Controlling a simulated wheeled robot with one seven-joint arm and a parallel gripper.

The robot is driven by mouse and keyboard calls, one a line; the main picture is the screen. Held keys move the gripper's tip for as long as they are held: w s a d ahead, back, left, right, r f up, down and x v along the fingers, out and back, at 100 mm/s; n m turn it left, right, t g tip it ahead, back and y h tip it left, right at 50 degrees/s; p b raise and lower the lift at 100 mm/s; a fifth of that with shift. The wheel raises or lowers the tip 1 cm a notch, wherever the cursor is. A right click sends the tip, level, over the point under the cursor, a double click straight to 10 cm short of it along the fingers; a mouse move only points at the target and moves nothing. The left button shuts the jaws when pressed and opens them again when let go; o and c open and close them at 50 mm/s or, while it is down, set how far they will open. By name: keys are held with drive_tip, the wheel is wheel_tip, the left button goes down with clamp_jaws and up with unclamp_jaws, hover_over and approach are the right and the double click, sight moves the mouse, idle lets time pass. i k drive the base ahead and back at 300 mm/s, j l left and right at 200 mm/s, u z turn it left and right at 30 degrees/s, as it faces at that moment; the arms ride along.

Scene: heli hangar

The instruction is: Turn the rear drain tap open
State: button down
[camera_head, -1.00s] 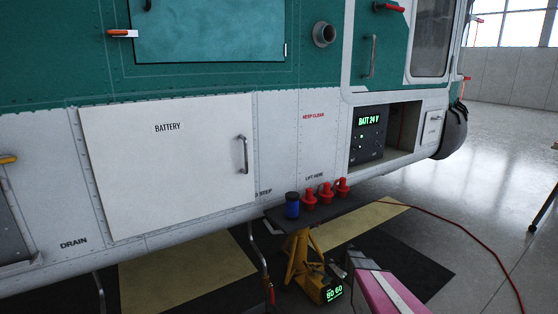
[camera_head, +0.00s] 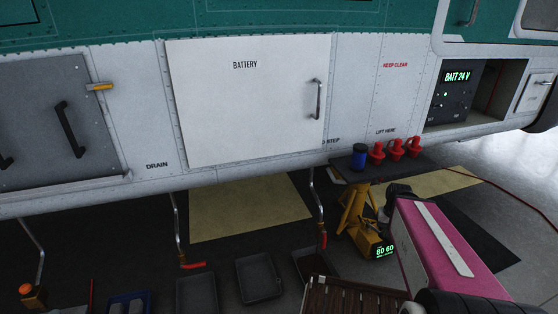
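Thin bent metal drain pipes hang under the aircraft's belly. The middle pipe (camera_head: 177,220), below the DRAIN label (camera_head: 157,165), ends in a red lever (camera_head: 193,265) lying roughly level. The pipe to the right (camera_head: 316,205) ends in a red lever (camera_head: 323,241) pointing down. A third pipe (camera_head: 32,245) hangs at the far left, its lower end near an orange fitting (camera_head: 33,296). I cannot tell which is the rear tap. My pink arm link shows at lower right, away from the pipes; I cannot make out my gripper.
Grey trays (camera_head: 259,277) and a slatted wooden thing (camera_head: 335,297) lie low in front. A yellow jack (camera_head: 355,220) stands right of the pipes, below a shelf with a blue can (camera_head: 359,156) and red plugs (camera_head: 396,149). The white battery door (camera_head: 245,110) is shut.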

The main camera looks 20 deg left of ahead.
sight(201, 264)
drive_tip(key=k+j+u, duration=0.1)
drive_tip(key=u, duration=0.65)
drive_tip(key=l+u, duration=0.15)
drive_tip(key=u, duration=1.4)
drive_tip(key=i+l, duration=0.05)
